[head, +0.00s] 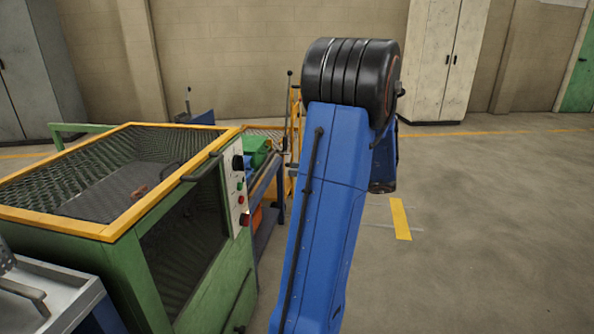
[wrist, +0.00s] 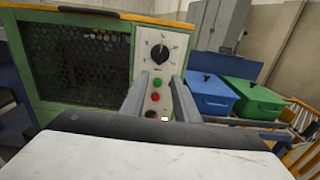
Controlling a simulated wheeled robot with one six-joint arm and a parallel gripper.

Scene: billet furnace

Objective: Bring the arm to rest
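My gripper (wrist: 159,84) shows in the wrist view as two grey fingers standing apart, with nothing seen between them but the panel behind. It faces the control panel (wrist: 150,72) of the green furnace cabinet (wrist: 70,112), apart from it as far as I can tell. The panel carries a black dial (wrist: 160,54), a green button (wrist: 157,82) and a red button (wrist: 155,96). In the head view my blue arm (head: 328,200) stands raised right of the cabinet (head: 130,262), its forearm and gripper mostly hidden behind the upper link.
A blue lidded box (wrist: 212,100) and a green lidded box (wrist: 255,103) stand right of the panel. A metal cart (head: 50,290) is at front left. Tall cabinets (head: 440,60) line the back wall. The floor (head: 500,230) to the right is clear.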

